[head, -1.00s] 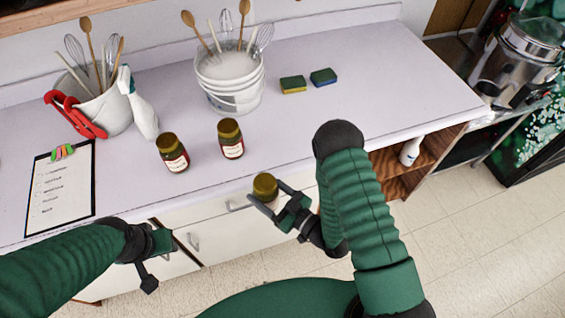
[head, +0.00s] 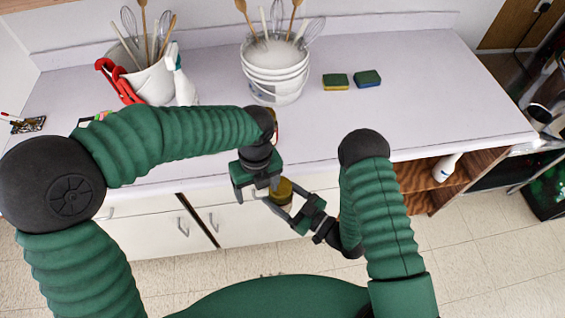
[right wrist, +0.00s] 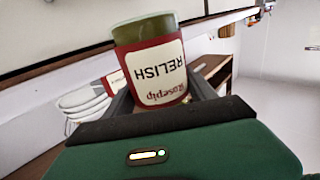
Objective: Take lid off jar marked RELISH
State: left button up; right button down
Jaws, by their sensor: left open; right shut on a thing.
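The RELISH jar (right wrist: 160,72) is in my right gripper, its label upside down in the right wrist view. In the head view its gold-brown lid (head: 283,190) shows in front of the counter edge, with the lid on top. My right gripper (head: 279,202) is shut around the jar and holds it off the counter. My left gripper (head: 259,184) is open, just up and left of the lid, fingers pointing down. It overlaps the jar's edge in the picture; I cannot tell whether they touch. The left arm hides most of the other jars' spot.
The counter (head: 420,110) is clear at right. Two sponges (head: 336,81) lie right of the buckets. Cabinet doors (head: 150,238) are below.

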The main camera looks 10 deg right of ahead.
aim_at(282, 184)
pick_arm(q)
jog(key=w+d+r+m, duration=0.1)
jog(key=d+m, duration=0.1)
jog(key=m, duration=0.2)
jog(key=w+d+r+m, duration=0.1)
jog(key=d+r+m, duration=0.1)
jog(key=m, duration=0.2)
jog(key=w+d+r+m, duration=0.1)
jog(key=d+m, duration=0.1)
jog(key=m, duration=0.2)
jog(key=shift+w+d+r+h, duration=0.2)
jog(key=shift+d+r+h, duration=0.15)
jog(key=shift+h, duration=0.05)
notch_tip(282, 184, down, 8)
jog(key=shift+r, duration=0.1)
jog(key=shift+c, duration=0.3)
